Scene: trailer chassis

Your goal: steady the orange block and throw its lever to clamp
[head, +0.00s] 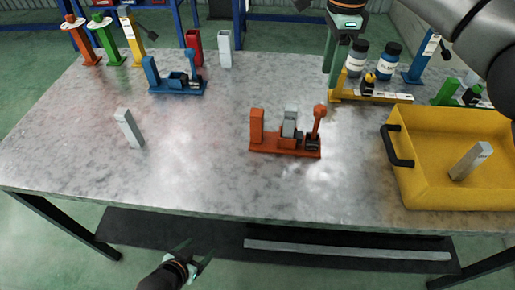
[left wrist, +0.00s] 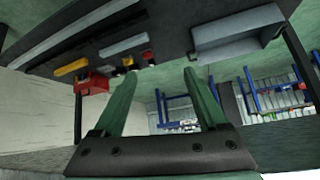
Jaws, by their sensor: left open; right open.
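The orange block (head: 285,146) sits on the table, right of its middle, with an upright orange post at its left end. A grey piece (head: 291,121) stands in the block's middle. Its lever (head: 318,122), tipped with an orange knob, stands roughly upright at the right end. My left gripper (head: 194,254) is open and empty, in front of the table's near edge and apart from the block. It also shows open in the left wrist view (left wrist: 158,88). My right gripper (head: 332,74) is open above the far right of the table, behind the block; its fingers point down.
A similar blue block (head: 178,88) stands at the back left, a yellow one (head: 375,97) at the back right. A yellow tray (head: 408,180) with a grey bar is at right. The table's front middle is clear.

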